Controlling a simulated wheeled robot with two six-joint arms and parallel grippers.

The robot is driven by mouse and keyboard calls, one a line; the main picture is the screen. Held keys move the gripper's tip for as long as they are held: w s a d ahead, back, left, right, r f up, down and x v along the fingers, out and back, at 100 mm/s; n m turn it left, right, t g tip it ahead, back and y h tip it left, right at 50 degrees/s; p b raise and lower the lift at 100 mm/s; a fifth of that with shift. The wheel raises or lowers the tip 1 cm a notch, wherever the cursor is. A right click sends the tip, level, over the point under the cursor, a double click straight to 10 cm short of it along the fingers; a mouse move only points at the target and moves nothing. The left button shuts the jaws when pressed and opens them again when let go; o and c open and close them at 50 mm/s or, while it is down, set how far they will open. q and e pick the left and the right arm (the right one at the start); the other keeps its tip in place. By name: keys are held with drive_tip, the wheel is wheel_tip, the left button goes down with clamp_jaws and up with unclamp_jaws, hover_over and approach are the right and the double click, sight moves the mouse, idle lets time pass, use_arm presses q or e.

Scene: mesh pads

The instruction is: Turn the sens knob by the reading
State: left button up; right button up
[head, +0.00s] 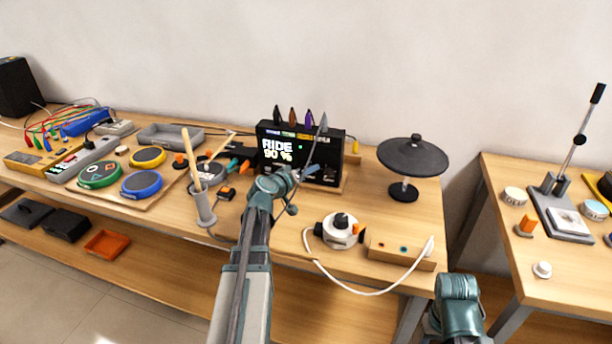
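A black drum module (275,137) stands on the bench with its lit screen reading "RIDE 90 %". Its lower right front is partly covered by my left gripper (309,171), which is right at the panel. The fingers are small in the picture, and I cannot tell whether they are open or shut, or touching a knob. The sens knob cannot be made out; the gripper may hide it. Part of my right arm shows at the lower right, below the bench front, but its gripper is not in view.
Left of the module are practice pads (142,183), a grey holder (203,205) with sticks and a grey tray (170,134). To the right are a black cymbal pad (412,156), a white round device (340,234) and a wooden box (400,250) with a white cable.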

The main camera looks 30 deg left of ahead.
use_arm(q)
clamp_jaws()
idle(0.4)
drive_tip(key=shift+a+f+n+h+b, duration=0.1)
drive_tip(key=shift+f+n+h+b, duration=0.2)
drive_tip(key=shift+n+b, duration=0.4)
drive_tip(key=n+t+h+b, duration=0.1)
drive_tip(key=n+b, duration=0.1)
drive_tip(key=shift+f+n, duration=0.1)
drive_tip(key=shift+n, duration=0.2)
drive_tip(key=n+t+h+b, duration=0.1)
drive_tip(key=n+b, duration=0.2)
drive_tip(key=shift+t, duration=0.4)
drive_tip(key=shift+n+t+b, duration=0.3)
drive_tip(key=shift+n+b, duration=0.45)
drive_tip(key=shift+n, duration=0.15)
